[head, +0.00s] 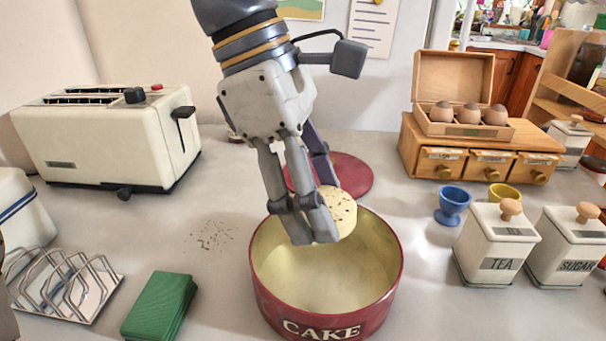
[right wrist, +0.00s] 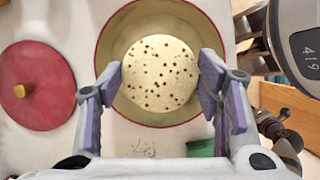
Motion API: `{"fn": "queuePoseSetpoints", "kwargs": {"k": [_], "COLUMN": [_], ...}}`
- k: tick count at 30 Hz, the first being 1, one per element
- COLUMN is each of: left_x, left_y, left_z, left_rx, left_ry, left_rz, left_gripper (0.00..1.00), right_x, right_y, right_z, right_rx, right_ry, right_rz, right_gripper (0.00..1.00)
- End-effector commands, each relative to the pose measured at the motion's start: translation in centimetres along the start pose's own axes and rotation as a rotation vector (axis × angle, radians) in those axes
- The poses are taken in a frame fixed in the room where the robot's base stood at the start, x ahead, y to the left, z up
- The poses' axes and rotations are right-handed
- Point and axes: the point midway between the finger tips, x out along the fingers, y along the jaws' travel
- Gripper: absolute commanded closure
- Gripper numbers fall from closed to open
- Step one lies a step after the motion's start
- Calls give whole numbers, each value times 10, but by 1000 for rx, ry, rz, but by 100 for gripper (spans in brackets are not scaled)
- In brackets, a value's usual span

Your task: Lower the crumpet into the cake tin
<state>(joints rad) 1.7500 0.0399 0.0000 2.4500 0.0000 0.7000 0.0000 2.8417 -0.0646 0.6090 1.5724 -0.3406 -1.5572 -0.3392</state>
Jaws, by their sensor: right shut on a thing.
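The crumpet (head: 341,208) is a pale round disc with dark holes. My right gripper (head: 318,222) is shut on it, its fingers pointing down. In the right wrist view the crumpet (right wrist: 160,73) sits between the two purple-padded fingers, within the outline of the tin's mouth. The open cake tin (head: 330,328), red outside and cream inside, stands on the worktop below. In the head view the crumpet overlaps the tin's far rim; its exact height above the tin is hard to tell. The fingers hide part of it.
The red lid (head: 352,176) lies behind the tin, with its knob in the right wrist view (right wrist: 20,91). A green cloth (head: 159,305) and toast rack (head: 66,285) are left. A blue egg cup (head: 453,205) and tea canister (head: 496,245) are right. A toaster (head: 110,140) stands further back.

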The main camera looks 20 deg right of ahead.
Motion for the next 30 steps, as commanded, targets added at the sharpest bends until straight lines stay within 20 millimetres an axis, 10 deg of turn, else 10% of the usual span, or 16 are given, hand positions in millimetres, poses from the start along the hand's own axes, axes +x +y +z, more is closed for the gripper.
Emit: {"fn": "queuePoseSetpoints", "kwargs": {"k": [30], "left_x": [0], "left_y": [0], "left_z": [0], "left_rx": [0], "left_ry": [0], "left_rz": [0], "left_gripper": [100], "right_x": [50], "right_y": [0], "right_z": [-20], "right_rx": [0], "right_ry": [-2], "right_rz": [0], "right_gripper": [68]}}
